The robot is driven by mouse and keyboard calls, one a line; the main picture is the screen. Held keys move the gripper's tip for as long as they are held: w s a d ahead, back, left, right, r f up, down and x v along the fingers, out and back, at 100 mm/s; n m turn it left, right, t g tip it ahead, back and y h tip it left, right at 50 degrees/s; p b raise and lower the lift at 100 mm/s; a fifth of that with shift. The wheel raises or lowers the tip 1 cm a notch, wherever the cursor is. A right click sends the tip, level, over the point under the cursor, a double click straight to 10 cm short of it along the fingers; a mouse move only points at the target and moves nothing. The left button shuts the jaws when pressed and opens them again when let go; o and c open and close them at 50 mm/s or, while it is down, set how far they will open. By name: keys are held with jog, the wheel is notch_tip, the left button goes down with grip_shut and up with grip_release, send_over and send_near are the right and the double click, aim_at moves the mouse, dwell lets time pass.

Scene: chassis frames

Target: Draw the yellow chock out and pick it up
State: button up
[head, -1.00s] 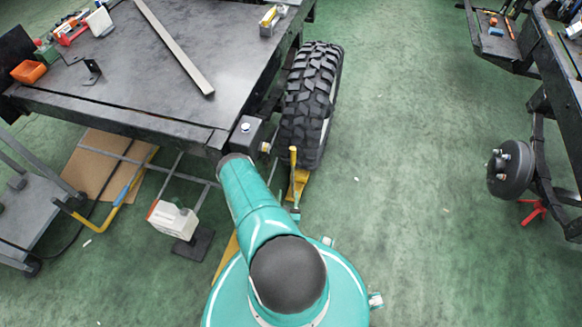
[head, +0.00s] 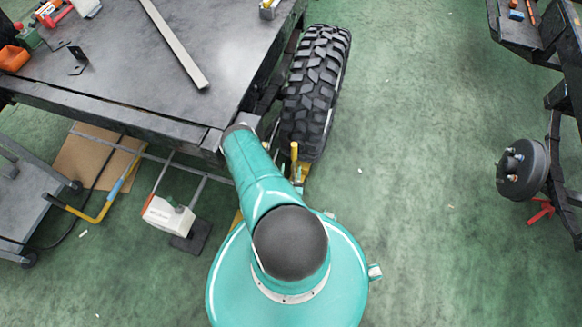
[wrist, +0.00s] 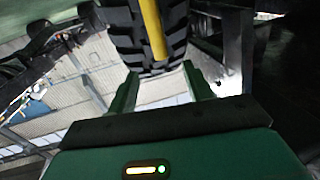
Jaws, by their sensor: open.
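The yellow chock (head: 299,176) is on the green floor against the near side of the black knobbly tyre (head: 315,85). Its upright yellow handle (head: 294,152) stands just in front of the tread. My teal arm and round body cover the floor close to it, so only part of the chock shows. In the wrist view the yellow bar (wrist: 152,28) crosses in front of the tyre tread, beyond my gripper (wrist: 160,72). The two green fingers are apart with nothing held between them. The bar appears roughly in line with the gap.
The dark steel chassis table (head: 130,75) stands left of the tyre, with a long bar and small parts on top. A white box (head: 168,214) and a blue-yellow bar (head: 115,190) are at lower left. A brake drum (head: 522,168) is at right. Floor between is clear.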

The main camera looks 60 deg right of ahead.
aim_at(295, 143)
jog(key=x, duration=1.3)
jog(key=shift+d, duration=0.15)
